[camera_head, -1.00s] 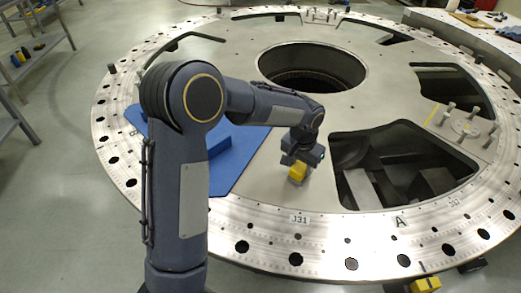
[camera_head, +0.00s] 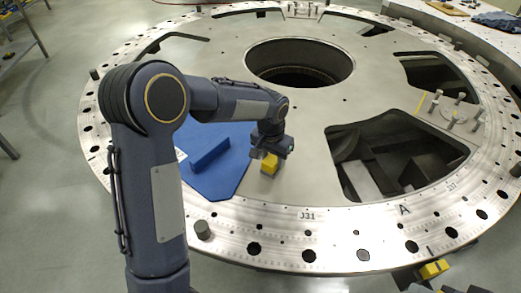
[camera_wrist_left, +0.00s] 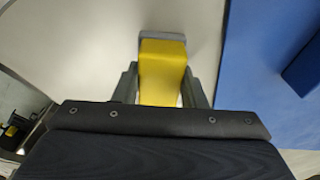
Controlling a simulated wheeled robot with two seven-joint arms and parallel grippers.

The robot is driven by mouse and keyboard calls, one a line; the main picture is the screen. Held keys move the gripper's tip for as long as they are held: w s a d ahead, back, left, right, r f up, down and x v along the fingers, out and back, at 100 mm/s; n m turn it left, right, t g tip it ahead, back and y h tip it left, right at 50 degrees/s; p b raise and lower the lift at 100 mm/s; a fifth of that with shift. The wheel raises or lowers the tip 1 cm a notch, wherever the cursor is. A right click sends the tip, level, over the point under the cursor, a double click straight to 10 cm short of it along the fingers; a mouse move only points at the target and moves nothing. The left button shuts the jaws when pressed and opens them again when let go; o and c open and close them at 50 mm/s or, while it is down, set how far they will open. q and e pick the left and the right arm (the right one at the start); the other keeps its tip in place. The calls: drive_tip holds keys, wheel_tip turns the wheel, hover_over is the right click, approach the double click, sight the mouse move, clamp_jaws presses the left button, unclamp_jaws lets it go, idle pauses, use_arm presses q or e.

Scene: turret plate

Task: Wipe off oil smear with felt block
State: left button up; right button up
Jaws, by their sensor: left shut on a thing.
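The felt block (camera_head: 269,165) is a yellow block with a grey layer at its base. My left gripper (camera_head: 268,152) is shut on it, and it is at or just above the bare metal of the turret plate (camera_head: 305,125), right of the blue mat. In the left wrist view the yellow block (camera_wrist_left: 163,70) sits between the two fingers, its grey edge (camera_wrist_left: 163,37) at the far end. Contact with the plate is hard to tell. I cannot make out an oil smear in either view. My right gripper is not in view.
A blue mat (camera_head: 228,178) with a raised blue bar (camera_head: 209,154) lies left of the block. A large cutout (camera_head: 385,150) opens to the right and a round central hole (camera_head: 300,62) behind. Bolts (camera_head: 455,110) stand at the right.

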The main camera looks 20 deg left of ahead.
use_arm(q)
drive_tip(key=shift+s+a, duration=0.1)
drive_tip(key=shift+a, duration=0.35)
wheel_tip(320, 180, up, 3)
drive_tip(key=shift+d+r+p, duration=0.1)
drive_tip(key=shift+r+p, duration=0.1)
drive_tip(key=shift+p, duration=0.85)
wheel_tip(320, 180, up, 2)
drive_tip(key=shift+r+p, duration=0.1)
drive_tip(key=shift+p, duration=0.75)
drive_tip(key=shift+r+p, duration=0.9)
drive_tip(key=shift+r, duration=0.35)
drive_tip(key=shift+s+f, duration=0.1)
